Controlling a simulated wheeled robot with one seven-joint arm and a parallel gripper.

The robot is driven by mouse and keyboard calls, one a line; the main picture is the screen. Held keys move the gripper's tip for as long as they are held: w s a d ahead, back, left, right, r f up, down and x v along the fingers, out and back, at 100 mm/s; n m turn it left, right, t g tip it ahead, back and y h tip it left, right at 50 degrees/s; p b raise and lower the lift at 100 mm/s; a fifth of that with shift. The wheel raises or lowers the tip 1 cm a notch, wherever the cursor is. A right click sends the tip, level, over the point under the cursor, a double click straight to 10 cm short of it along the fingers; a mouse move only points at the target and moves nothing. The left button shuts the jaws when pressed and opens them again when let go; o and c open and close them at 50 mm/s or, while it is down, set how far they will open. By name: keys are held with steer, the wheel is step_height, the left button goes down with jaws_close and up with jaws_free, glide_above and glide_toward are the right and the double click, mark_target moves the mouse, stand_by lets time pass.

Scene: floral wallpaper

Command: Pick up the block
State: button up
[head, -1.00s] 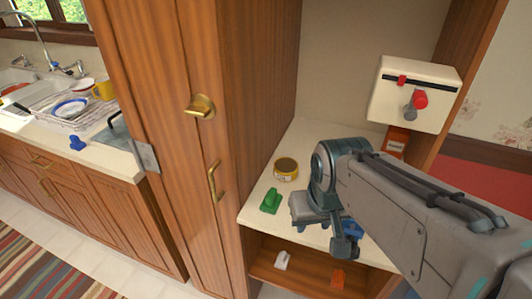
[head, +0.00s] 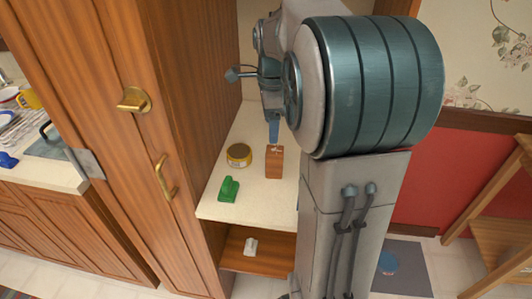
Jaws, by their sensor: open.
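A brown block-like box (head: 274,163) with pale marks near its top stands upright on the cream counter (head: 255,205) of the open cupboard. A green block-shaped object (head: 228,189) lies nearer the front edge. Which one the task calls the block I cannot tell. My gripper (head: 252,73) is raised over the back of the counter, open and partly hidden by my arm. A narrow blue part (head: 273,131) shows just above the brown box; I cannot tell whether it belongs to my gripper or touches the box.
A yellow tin (head: 239,155) stands left of the brown box. A small white object (head: 251,246) lies on the lower shelf (head: 270,263). The wooden cupboard side (head: 190,120) bounds the counter at left. My arm hides its right part. A wooden stand (head: 500,235) is at right.

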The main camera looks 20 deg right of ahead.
mark_target(275, 158)
steer(key=f, duration=0.4)
steer(key=w+d+f+m, duration=0.1)
steer(key=f, duration=0.4)
steer(key=d+f+m, duration=0.1)
steer(key=f, duration=0.4)
steer(key=shift+w+f, duration=0.1)
steer(key=shift+w, duration=0.2)
steer(key=c, duration=1.1)
